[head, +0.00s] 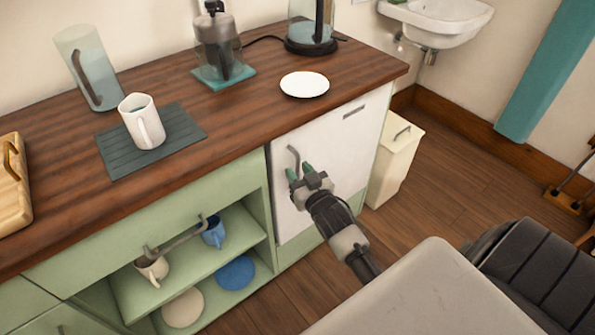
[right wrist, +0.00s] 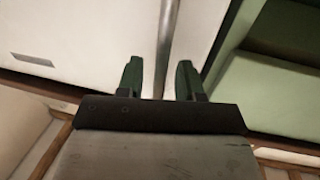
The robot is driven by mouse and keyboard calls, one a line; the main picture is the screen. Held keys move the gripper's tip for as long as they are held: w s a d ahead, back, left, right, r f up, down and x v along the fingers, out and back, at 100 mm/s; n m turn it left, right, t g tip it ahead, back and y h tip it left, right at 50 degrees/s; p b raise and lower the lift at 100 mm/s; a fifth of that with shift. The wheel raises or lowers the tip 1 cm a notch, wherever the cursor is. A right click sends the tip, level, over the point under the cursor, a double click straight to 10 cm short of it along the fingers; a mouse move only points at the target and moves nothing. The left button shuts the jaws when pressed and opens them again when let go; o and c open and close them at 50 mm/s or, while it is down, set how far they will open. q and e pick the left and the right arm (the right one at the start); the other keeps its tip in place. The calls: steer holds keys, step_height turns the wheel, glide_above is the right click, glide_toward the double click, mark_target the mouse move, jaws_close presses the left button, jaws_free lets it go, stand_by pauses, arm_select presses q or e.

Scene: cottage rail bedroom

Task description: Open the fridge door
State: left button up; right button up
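The fridge is a small unit under the counter with a white door (head: 335,150), which looks shut. A grey bar handle (head: 293,156) stands upright near the door's left edge. My right gripper (head: 300,171) reaches in front of the door at the handle's lower part. In the right wrist view the handle (right wrist: 166,45) runs between the two green-tipped fingers (right wrist: 159,75), with gaps on both sides, so the gripper is open. Whether the bar lies fully between the fingertips in depth is hard to tell. My left gripper is not in view.
A wooden counter (head: 215,125) above bears a white plate (head: 304,84), a white mug (head: 141,122) and a glass pitcher (head: 88,67). Green open shelves (head: 190,262) adjoin the fridge on the left. A cream bin (head: 396,160) stands right of it.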

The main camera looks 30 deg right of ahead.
steer(key=shift+w, duration=0.45)
steer(key=shift+c, duration=0.3)
jaws_close()
steer(key=shift+s, duration=0.15)
